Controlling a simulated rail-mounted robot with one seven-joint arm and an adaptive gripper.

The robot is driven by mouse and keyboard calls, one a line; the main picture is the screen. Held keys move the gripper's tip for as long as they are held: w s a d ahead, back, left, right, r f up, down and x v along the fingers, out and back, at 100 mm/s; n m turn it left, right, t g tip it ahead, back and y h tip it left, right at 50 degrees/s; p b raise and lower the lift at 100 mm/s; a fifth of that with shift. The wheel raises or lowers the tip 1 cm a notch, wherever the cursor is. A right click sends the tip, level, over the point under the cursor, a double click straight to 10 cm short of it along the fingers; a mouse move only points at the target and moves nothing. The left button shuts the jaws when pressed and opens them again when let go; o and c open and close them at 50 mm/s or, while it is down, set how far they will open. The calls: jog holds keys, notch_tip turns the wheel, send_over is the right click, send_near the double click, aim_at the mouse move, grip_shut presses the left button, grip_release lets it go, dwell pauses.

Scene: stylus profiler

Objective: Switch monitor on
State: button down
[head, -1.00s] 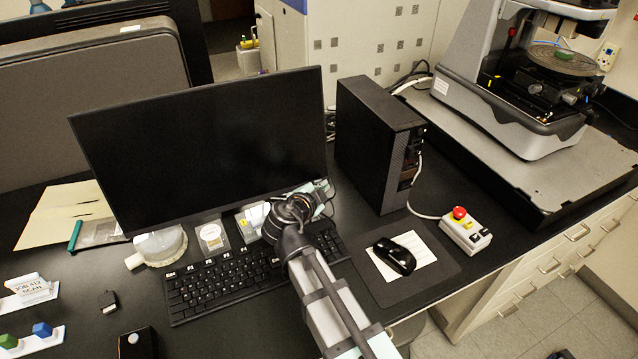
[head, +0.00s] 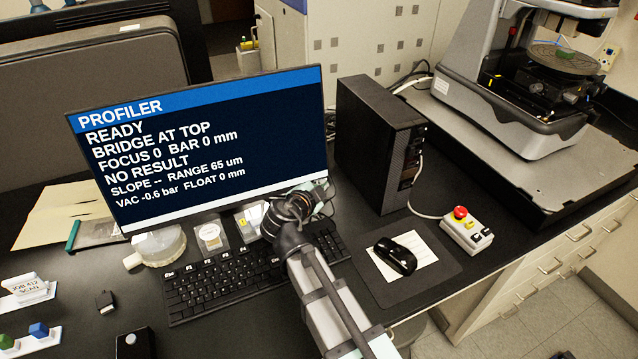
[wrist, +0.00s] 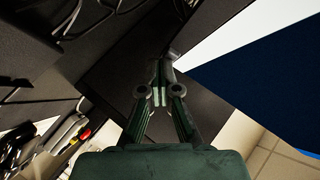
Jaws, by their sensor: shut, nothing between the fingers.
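The monitor (head: 205,150) stands at the left of the desk in the head view. Its screen is lit, with a blue "PROFILER" header and white text including "READY" and "BRIDGE AT TOP". In the wrist view the lit screen (wrist: 265,80) fills the right side, tilted, with its white strip nearest my gripper. My gripper (wrist: 158,100) is shut and empty, close beside the monitor's lower edge. In the head view my arm reaches over the keyboard to the monitor's lower right corner and hides the fingertips. I cannot tell whether the fingers touch the monitor.
A black computer tower (head: 375,150) stands right of the monitor. The keyboard (head: 225,280) lies below my arm. A mouse (head: 396,256) on a pad and a control box with a red button (head: 466,230) are at right. The profiler instrument (head: 510,100) stands at back right.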

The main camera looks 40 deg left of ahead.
dwell(0.6)
jog(key=shift+s+d+r+b, duration=0.15)
jog(key=shift+s+d+b, duration=0.2)
jog(key=shift+d+b, duration=0.4)
jog(key=shift+s+d+r+b, duration=0.15)
jog(key=shift+s+d+b, duration=0.25)
jog(key=shift+d, duration=0.25)
jog(key=shift+s+d+r+b, duration=0.15)
jog(key=shift+s+d+b, duration=0.25)
jog(key=shift+d, duration=0.3)
jog(key=shift+s+d+r+b, duration=0.15)
jog(key=shift+s+d+b, duration=0.25)
jog(key=shift+d, duration=0.25)
jog(key=shift+r, duration=0.1)
